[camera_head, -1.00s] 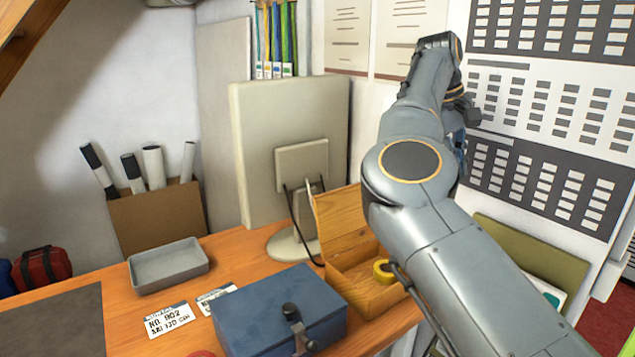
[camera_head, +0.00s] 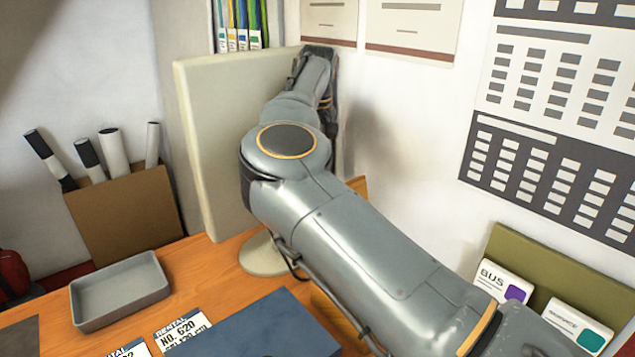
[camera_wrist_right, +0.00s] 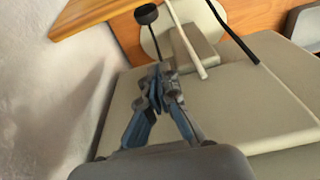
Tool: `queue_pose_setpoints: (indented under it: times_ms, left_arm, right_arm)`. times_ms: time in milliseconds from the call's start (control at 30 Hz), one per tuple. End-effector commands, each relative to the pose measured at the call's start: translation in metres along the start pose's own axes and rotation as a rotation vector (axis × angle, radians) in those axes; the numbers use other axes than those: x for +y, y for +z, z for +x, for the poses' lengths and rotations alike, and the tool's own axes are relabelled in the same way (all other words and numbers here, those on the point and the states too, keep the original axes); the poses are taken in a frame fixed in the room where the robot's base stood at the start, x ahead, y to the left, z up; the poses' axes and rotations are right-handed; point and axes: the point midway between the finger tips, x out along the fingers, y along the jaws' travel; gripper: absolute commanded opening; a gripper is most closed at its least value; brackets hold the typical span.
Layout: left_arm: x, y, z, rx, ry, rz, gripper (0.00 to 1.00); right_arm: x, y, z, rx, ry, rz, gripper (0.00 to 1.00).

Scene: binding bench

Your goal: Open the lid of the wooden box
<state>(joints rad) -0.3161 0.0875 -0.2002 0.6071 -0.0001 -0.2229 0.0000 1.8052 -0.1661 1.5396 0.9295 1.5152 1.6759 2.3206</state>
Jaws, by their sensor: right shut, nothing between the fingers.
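The wooden box is mostly hidden behind my right arm in the head view. A corner of its raised lid (camera_head: 357,186) shows just right of the arm, and a small part of the box body (camera_head: 324,306) shows below the arm. Light wood (camera_wrist_right: 90,16), probably the lid, is at the top left of the right wrist view. My right gripper (camera_wrist_right: 158,86) is shut and empty, in front of the grey monitor back. I cannot tell whether it touches anything. The left gripper is not in view.
The grey monitor (camera_head: 205,140) stands behind and left of my right arm. A blue box (camera_head: 262,335) is at the front, with a grey tray (camera_head: 120,312) to its left. A cardboard box of rolls (camera_head: 125,215) is at the back left. A wall is close on the right.

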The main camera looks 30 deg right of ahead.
Motion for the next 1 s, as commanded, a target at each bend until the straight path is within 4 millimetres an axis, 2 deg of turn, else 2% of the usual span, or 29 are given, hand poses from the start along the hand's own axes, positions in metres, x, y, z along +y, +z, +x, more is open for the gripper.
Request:
queue_pose_setpoints:
  times_ms: [133,233,300,433,700,1000]
  left_arm:
    - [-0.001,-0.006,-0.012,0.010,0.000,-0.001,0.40]
    - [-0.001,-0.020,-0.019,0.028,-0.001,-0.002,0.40]
    - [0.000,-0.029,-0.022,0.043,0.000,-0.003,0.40]
    - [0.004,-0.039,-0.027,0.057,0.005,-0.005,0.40]
    - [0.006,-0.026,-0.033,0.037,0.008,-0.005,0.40]
    - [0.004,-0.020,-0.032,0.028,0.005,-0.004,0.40]
  right_arm:
    - [0.000,0.001,0.032,-0.005,-0.001,0.001,0.00]
    - [0.000,0.001,0.053,-0.004,-0.001,0.001,0.00]
    - [0.000,0.009,0.045,0.002,0.001,0.003,0.00]
    - [0.000,0.022,0.041,0.001,0.001,0.002,0.00]
    - [0.000,0.037,0.038,0.000,0.001,0.001,0.00]
    - [0.000,0.038,0.038,0.000,0.001,-0.001,0.00]
